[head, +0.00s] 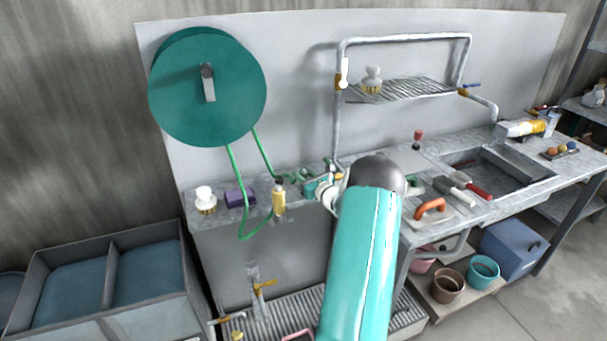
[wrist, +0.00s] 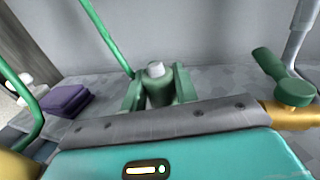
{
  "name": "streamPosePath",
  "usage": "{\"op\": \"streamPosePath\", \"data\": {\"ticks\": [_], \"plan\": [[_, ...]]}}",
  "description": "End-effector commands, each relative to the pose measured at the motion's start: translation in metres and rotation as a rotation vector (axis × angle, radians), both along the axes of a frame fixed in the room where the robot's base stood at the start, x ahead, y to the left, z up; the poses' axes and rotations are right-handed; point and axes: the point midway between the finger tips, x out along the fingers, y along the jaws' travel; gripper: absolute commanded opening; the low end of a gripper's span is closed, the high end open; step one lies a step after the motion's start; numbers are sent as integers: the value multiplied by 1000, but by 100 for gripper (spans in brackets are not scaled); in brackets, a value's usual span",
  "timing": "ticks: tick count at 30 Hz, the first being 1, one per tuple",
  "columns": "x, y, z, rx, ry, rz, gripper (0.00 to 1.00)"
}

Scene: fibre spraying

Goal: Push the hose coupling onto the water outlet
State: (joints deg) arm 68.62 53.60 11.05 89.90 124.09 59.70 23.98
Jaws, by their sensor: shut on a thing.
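In the wrist view my gripper (wrist: 158,92) has its two green fingers closed on a dark green cylinder with a pale top (wrist: 159,91), which looks like the hose coupling. A brass fitting with a green lever (wrist: 290,113), apparently the water outlet, is to the right, beside a grey pipe. The held piece and that fitting are apart. In the head view my gripper (head: 300,181) is over the counter's left end, left of the pipe; the coupling is too small to make out there. The green hose (head: 235,170) hangs from the reel in a loop.
A brass cylinder (head: 279,197) stands by the hose, just left of my gripper. A purple block (head: 240,198) and a white-knobbed brush (head: 205,201) are farther left. The green reel (head: 190,105) is on the wall. A sink (head: 495,170) is right; a slatted tray is below.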

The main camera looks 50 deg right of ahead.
Motion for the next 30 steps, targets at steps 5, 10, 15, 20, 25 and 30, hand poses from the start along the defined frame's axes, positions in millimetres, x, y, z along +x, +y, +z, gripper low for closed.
{"op": "streamPosePath", "data": {"ticks": [5,10,15,20,25,30], "plan": [[0,0,-4,0,0,0,5],[0,0,-8,0,-1,0,5],[0,0,-8,-1,-1,0,55],[0,0,-8,-1,0,0,55],[-3,0,-8,-1,0,-1,55],[-21,5,-8,-1,1,-2,55]]}}
